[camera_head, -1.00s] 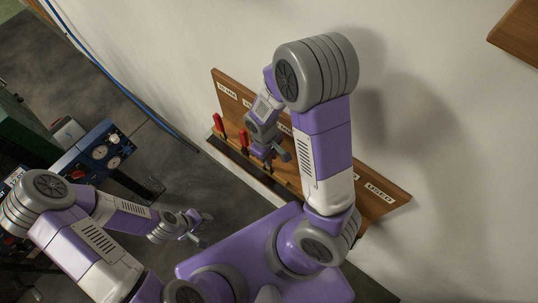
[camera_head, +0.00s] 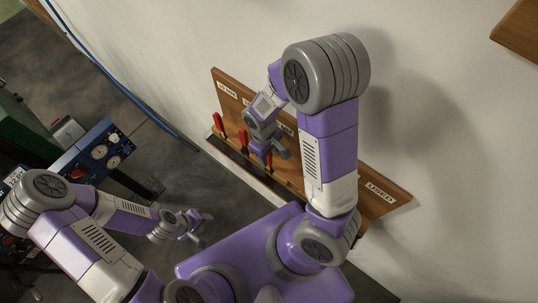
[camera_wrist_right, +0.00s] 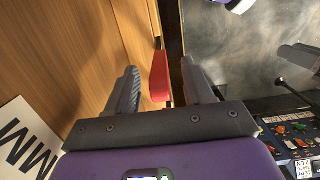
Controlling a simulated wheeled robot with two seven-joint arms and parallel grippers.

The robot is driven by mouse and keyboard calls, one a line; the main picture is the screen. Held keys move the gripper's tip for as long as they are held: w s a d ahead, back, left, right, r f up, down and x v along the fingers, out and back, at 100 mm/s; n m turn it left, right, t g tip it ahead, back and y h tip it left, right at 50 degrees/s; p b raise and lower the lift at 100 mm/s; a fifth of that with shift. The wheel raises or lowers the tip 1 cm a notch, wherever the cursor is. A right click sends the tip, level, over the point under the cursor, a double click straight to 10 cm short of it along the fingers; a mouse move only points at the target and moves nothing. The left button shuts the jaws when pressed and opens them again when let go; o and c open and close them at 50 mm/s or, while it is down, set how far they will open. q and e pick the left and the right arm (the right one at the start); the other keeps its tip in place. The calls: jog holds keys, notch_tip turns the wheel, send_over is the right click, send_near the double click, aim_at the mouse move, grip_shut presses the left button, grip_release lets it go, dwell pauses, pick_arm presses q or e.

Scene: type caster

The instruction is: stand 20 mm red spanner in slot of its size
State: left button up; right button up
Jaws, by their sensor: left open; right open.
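My right gripper (camera_wrist_right: 160,70) is open in the right wrist view. A red-handled tool (camera_wrist_right: 160,76), seemingly a spanner, stands between its fingers, with a gap on each side. My right gripper also shows in the head view (camera_head: 275,153), close to the wooden board (camera_head: 232,106). Two red handles stand upright to its left, one at the far left (camera_head: 218,121) and one nearer the gripper (camera_head: 243,138). Their sizes cannot be read. My left gripper (camera_head: 200,228) is open and empty, well away from the board. My right arm hides part of the board and its slots.
The board carries white labels, one reading USED (camera_head: 380,190) at its right end. A label ending in MM (camera_wrist_right: 28,140) is close by in the wrist view. A blue gauge panel (camera_head: 100,150) stands at the left. A wooden piece (camera_head: 517,32) is on the wall at upper right.

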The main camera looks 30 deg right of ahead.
jog(key=r, duration=0.5)
jog(key=shift+w+a+r+p, duration=0.15)
jog(key=shift+w+r+p, duration=0.1)
jog(key=shift+w+p, duration=0.1)
jog(key=shift+s, duration=0.15)
